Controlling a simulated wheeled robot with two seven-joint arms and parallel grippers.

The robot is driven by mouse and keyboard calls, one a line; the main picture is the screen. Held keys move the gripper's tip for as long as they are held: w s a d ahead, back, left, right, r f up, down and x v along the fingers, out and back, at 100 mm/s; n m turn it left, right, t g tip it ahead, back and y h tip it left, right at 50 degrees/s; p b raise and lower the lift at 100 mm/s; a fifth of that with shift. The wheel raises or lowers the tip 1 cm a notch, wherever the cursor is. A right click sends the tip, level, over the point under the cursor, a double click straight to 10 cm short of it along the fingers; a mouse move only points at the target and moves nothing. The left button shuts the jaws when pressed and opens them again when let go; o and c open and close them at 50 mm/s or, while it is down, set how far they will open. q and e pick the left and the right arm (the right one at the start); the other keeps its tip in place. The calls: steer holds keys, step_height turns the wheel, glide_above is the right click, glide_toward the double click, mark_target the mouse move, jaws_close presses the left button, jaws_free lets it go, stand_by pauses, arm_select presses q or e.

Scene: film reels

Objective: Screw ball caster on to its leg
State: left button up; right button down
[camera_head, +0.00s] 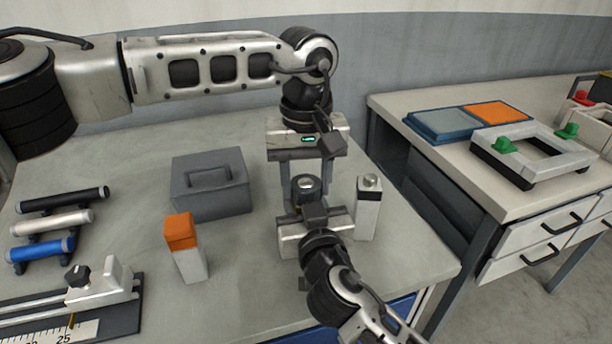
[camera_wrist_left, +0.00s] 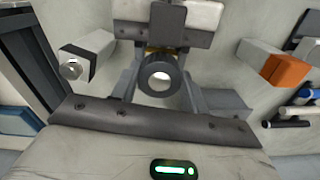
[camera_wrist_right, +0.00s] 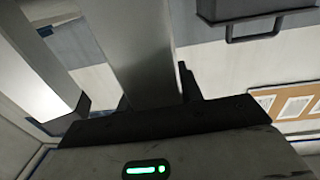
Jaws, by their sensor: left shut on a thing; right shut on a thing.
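My left gripper (camera_head: 306,188) points down over the table and is shut on the ball caster (camera_head: 307,183). The caster is a dark ring with a pale round centre, and it faces the left wrist camera (camera_wrist_left: 158,79) between the fingers. My right gripper (camera_head: 316,216) reaches in from the front, just below it. It is shut on a grey, straight-sided piece that looks like the leg (camera_wrist_right: 138,50), which runs up between its fingers in the right wrist view. The leg is mostly hidden in the head view. I cannot tell whether caster and leg touch or are threaded.
A white block with a black band and metal top (camera_head: 367,207) stands close right of my grippers. An orange-topped block (camera_head: 185,250) stands left, before a grey handled box (camera_head: 210,183). Rolls (camera_head: 50,222) and a ruler fixture (camera_head: 70,307) lie farther left. A drawer bench (camera_head: 515,210) stands right.

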arm_select(q)
steer(key=m, duration=0.9)
steer(key=shift+m, duration=0.4)
steer(key=o, duration=1)
steer(key=shift+s+d, duration=0.1)
steer(key=shift+s, duration=0.05)
